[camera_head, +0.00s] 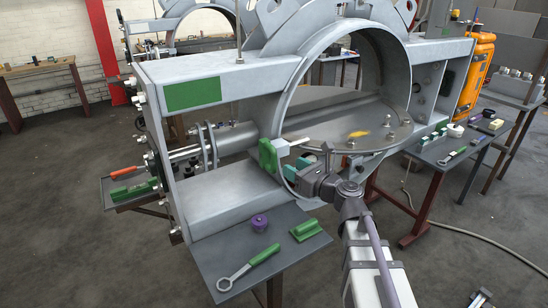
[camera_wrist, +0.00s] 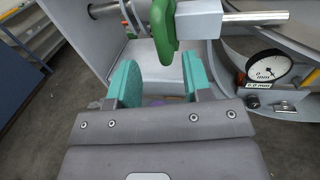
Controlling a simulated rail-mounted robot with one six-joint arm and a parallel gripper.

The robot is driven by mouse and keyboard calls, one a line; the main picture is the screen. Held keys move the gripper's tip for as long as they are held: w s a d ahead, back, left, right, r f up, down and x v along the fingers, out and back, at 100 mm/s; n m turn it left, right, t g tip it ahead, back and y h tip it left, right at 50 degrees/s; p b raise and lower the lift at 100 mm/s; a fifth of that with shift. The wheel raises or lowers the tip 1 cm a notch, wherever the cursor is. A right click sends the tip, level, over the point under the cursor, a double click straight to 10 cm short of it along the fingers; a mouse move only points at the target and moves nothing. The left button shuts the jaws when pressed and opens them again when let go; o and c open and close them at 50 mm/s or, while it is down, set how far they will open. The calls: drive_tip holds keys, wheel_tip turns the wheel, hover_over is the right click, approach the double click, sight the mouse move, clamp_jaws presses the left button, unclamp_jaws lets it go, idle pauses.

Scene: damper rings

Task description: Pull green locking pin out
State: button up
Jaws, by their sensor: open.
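The green locking pin's handle (camera_head: 267,156) stands upright at the near side of the large ring opening. A pale square block and a metal rod extend to the right of it. In the wrist view the green handle (camera_wrist: 163,30) is at the top centre, with the block (camera_wrist: 198,20) and rod (camera_wrist: 255,17) beside it. My gripper (camera_head: 297,168) is open, with teal fingers, just right of and slightly below the handle. In the wrist view my gripper (camera_wrist: 160,82) is empty. The handle's lower end appears above the gap between the fingers, apart from them.
A round dial gauge (camera_wrist: 268,67) is right of my fingers in the wrist view. The grey frame (camera_head: 225,190) surrounds the pin.

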sight(276, 158)
drive_tip(key=x, duration=0.9)
drive_tip(key=shift+s, duration=0.1)
clamp_jaws()
